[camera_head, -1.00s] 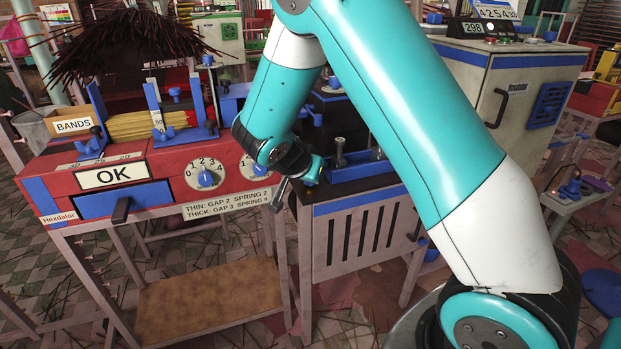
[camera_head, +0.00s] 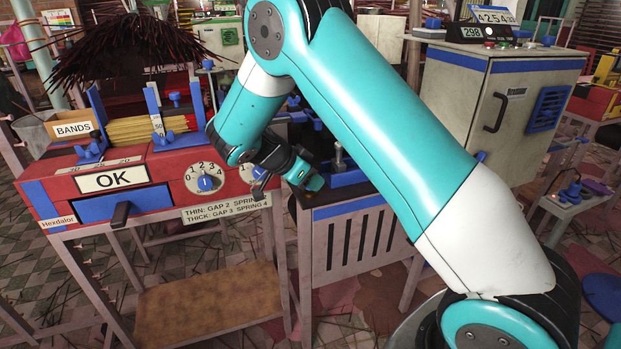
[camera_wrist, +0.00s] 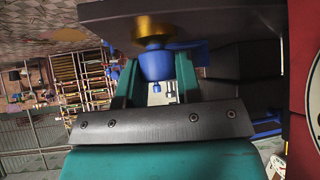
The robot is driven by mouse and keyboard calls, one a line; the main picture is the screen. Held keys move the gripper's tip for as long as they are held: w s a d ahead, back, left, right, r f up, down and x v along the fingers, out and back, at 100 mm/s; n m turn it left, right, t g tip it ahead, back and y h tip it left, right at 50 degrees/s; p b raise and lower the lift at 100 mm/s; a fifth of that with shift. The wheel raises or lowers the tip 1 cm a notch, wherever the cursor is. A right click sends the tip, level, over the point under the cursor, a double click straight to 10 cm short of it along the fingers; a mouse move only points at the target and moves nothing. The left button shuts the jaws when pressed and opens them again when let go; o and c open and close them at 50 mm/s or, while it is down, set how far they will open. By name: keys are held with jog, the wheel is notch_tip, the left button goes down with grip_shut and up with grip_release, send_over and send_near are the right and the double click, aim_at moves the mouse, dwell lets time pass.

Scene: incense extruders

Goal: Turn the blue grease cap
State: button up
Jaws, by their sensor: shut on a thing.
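The blue grease cap (camera_wrist: 155,64) shows in the wrist view, directly under a gold fitting (camera_wrist: 153,28) on the underside of a dark slab. My gripper (camera_wrist: 156,76) is shut on the cap, with one teal finger on each side of it. A blue lug-like piece shows just right of the cap behind the right finger. In the head view the end of my gripper (camera_head: 316,183) is by the front left corner of the dark-topped bench (camera_head: 358,240). The cap and fingertips cannot be made out there.
The red machine (camera_head: 150,166) with its OK sign, dials and blue drawer stands close left of my gripper. The bench has blue rails and an upright bolt (camera_head: 339,157). A grey cabinet (camera_head: 500,110) stands behind right.

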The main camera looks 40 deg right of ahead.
jog(key=shift+f, duration=0.1)
jog(key=o, duration=0.9)
jog(key=p+v, duration=0.3)
jog(key=v, duration=1.4)
jog(key=shift+w+a+r, duration=0.1)
jog(key=shift+a+r, duration=0.05)
jog(key=shift+r, duration=0.05)
